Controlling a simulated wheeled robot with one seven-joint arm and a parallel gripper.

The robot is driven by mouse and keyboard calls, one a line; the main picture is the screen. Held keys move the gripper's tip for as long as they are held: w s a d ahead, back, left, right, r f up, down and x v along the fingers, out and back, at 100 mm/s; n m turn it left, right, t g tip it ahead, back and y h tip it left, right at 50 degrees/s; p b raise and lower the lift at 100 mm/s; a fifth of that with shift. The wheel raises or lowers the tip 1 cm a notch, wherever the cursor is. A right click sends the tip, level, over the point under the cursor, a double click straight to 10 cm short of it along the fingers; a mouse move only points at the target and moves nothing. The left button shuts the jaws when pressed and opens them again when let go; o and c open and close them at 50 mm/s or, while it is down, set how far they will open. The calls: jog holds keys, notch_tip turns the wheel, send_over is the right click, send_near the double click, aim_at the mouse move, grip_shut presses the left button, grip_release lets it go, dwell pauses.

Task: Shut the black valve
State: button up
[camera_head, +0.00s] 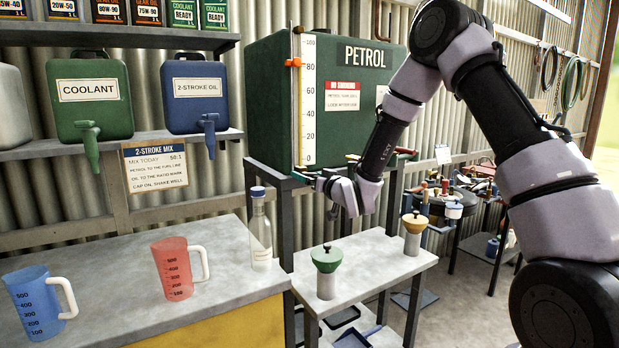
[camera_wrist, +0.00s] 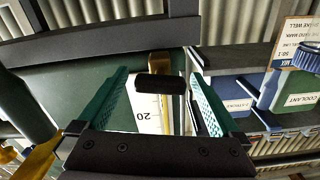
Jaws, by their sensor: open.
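The black valve (camera_wrist: 160,83) shows in the wrist view as a short dark handle, lying crosswise in front of a brass-coloured fitting (camera_wrist: 159,63) at the foot of the white level scale (camera_wrist: 148,112). My gripper (camera_wrist: 159,74) is open, its teal fingers on either side of the handle with gaps visible. I cannot tell the handle's depth between the fingers. In the head view my gripper (camera_head: 308,177) is at the lower left front of the green petrol tank (camera_head: 270,80). The valve is not clearly visible there, beside my gripper and wrist.
A bench (camera_head: 225,285) holds a blue jug (camera_head: 35,300), a red jug (camera_head: 172,268) and a clear bottle (camera_head: 260,235). Green (camera_head: 326,260) and tan (camera_head: 414,223) funnels stand on the low table (camera_head: 375,262). Coolant (camera_head: 92,125) and two-stroke oil (camera_head: 197,115) containers sit on the left shelf.

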jog(key=c, duration=1.3)
jog(key=shift+n, duration=1.2)
jog(key=o, duration=1.3)
jog(key=v, duration=1)
jog(key=shift+s+d, duration=0.25)
jog(key=shift+s, duration=0.1)
